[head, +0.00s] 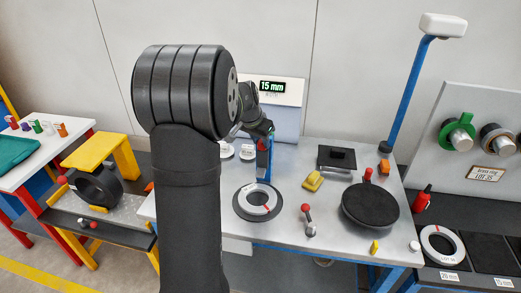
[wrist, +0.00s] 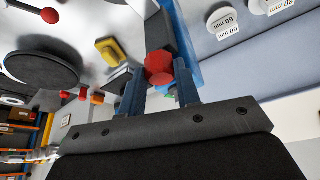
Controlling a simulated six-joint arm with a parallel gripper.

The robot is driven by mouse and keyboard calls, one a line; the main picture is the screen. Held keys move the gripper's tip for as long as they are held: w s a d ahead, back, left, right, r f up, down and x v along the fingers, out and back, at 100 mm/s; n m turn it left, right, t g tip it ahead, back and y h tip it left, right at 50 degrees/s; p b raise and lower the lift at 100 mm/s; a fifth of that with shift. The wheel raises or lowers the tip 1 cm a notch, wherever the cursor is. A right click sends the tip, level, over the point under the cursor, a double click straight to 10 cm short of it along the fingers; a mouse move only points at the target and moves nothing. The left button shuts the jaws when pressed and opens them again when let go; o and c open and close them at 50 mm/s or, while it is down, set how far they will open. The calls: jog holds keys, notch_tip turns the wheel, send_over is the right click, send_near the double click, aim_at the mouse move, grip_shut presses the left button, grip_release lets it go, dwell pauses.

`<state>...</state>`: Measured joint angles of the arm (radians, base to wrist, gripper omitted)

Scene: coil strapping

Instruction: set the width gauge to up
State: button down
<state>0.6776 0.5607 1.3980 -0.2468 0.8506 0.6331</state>
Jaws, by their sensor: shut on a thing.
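What looks like the width gauge is a blue post (head: 269,160) at the back of the steel table, below a lit display (head: 272,87) reading 15 mm. In the wrist view a dark bar (wrist: 155,35) with a red knob (wrist: 158,63) lies beside the blue upright (wrist: 182,35). My gripper (wrist: 159,80) is shut on the red knob, with one blue finger on each side. In the head view my gripper (head: 265,134) is at the top of the post, partly hidden by my arm. I cannot tell the bar's exact angle.
A white ring (head: 258,200) lies on a dark disc in front of the post. A yellow block (head: 313,181), a red-tipped lever (head: 308,220) and a black turntable (head: 370,205) stand to the right. White discs (head: 248,152) lie near the post. A blue lamp pole (head: 405,95) rises at the right.

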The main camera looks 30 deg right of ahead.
jog(key=shift+r, duration=0.15)
jog(key=c, duration=1.1)
grip_release()
jog(key=shift+o, duration=0.2)
jog(key=v, duration=1.7)
jog(key=shift+a, duration=0.2)
jog(key=shift+s+r, duration=0.1)
jog(key=shift+s, duration=0.05)
jog(key=x, duration=1.7)
jog(key=shift+d+f, duration=0.2)
jog(key=shift+f, duration=0.1)
